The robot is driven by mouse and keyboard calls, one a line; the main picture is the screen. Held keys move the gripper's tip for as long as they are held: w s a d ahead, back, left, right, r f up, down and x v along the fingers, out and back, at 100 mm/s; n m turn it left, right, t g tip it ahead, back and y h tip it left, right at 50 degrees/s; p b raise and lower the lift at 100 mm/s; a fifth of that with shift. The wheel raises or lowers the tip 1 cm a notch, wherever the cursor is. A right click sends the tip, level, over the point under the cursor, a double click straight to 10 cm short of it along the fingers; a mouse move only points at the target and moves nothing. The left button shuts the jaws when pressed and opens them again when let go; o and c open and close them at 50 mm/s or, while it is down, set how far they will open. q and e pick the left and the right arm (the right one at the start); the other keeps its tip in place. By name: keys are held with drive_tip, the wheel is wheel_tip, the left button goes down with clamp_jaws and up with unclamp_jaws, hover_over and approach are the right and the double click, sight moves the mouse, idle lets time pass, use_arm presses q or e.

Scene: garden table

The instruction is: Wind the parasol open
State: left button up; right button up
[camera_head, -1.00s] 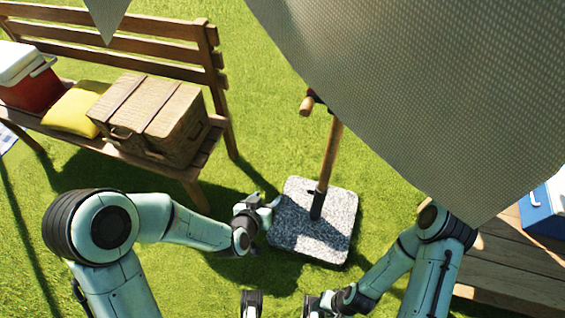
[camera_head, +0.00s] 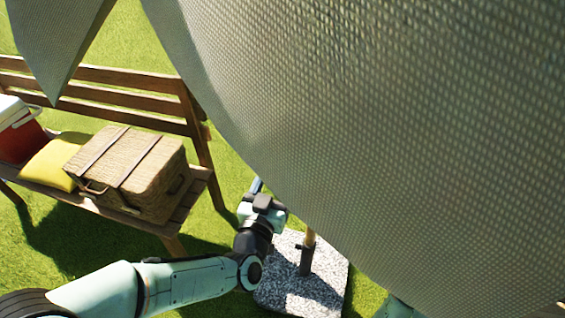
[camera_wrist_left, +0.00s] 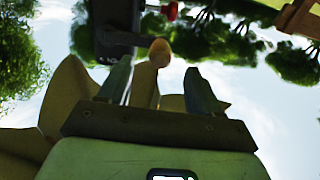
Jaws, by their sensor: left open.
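The parasol's grey woven canopy (camera_head: 390,130) hangs close to the head camera and hides much of the right side. Its wooden pole (camera_head: 310,238) rises from the speckled stone base (camera_head: 300,285), and its upper part is hidden behind the cloth. My left gripper (camera_head: 260,190) is raised to the left of the pole at the canopy's edge. In the left wrist view its fingers (camera_wrist_left: 160,80) are apart, with the wooden crank handle (camera_wrist_left: 159,52) seen between them, beside a dark housing (camera_wrist_left: 115,20). I cannot tell whether they touch it. My right gripper is hidden.
A wooden bench (camera_head: 120,82) stands at the left with a wicker basket (camera_head: 130,172), a yellow cushion (camera_head: 48,165) and a red cooler (camera_head: 20,140) on it. Open grass lies between the bench and the stone base.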

sight(281, 170)
use_arm(q)
drive_tip(key=shift+x, duration=3.35)
